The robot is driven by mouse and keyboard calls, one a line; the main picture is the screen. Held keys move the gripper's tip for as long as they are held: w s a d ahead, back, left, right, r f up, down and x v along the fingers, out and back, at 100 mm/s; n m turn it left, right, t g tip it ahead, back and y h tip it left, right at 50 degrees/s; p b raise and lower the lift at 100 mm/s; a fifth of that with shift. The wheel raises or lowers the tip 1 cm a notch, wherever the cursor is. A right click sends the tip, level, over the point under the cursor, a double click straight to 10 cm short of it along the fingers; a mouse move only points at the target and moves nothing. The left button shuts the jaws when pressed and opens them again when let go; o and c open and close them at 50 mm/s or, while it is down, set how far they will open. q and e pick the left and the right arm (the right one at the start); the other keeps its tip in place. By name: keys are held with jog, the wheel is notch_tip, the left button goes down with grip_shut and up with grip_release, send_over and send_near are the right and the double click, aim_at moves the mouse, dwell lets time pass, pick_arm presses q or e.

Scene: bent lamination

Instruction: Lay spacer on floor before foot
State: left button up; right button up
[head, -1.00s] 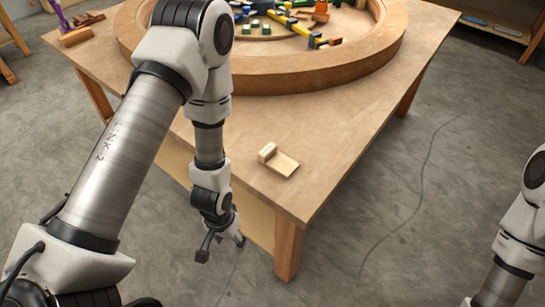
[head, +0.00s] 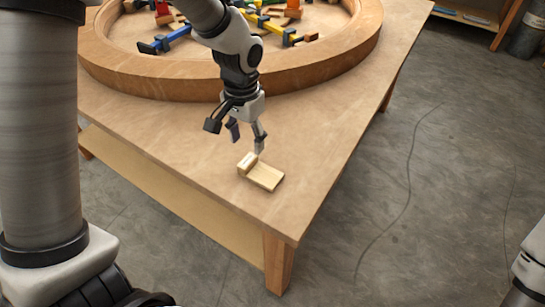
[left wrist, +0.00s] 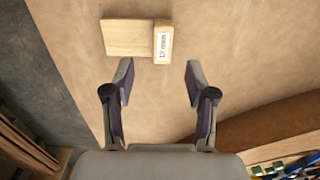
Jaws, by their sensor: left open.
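A small light wooden plate (head: 266,177) lies flat on the table near its front corner. A raised block (head: 248,163) stands at one end of it. In the left wrist view the plate (left wrist: 127,37) is left of the block (left wrist: 163,42), which bears a white printed label. I cannot tell which of them is the spacer. My left gripper (head: 247,137) is open and empty, just above and behind the block in the head view. In the left wrist view the block is beyond the gap between its fingertips (left wrist: 158,78). My right gripper is out of view.
The wooden table (head: 180,125) has a leg (head: 278,262) at its front corner. A round wooden rim (head: 290,78) with several coloured pieces inside stands behind. The concrete floor (head: 400,240) right of the table is clear, with a thin dark line across it.

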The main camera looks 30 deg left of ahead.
aim_at(247, 160)
pick_arm(q)
jog(key=shift+f, duration=0.25)
jog(key=f, duration=0.6)
jog(key=shift+a+f+b, duration=0.2)
jog(key=shift+f+b, duration=0.1)
jog(key=shift+f, duration=0.1)
jog(key=shift+s+r, duration=0.1)
grip_shut()
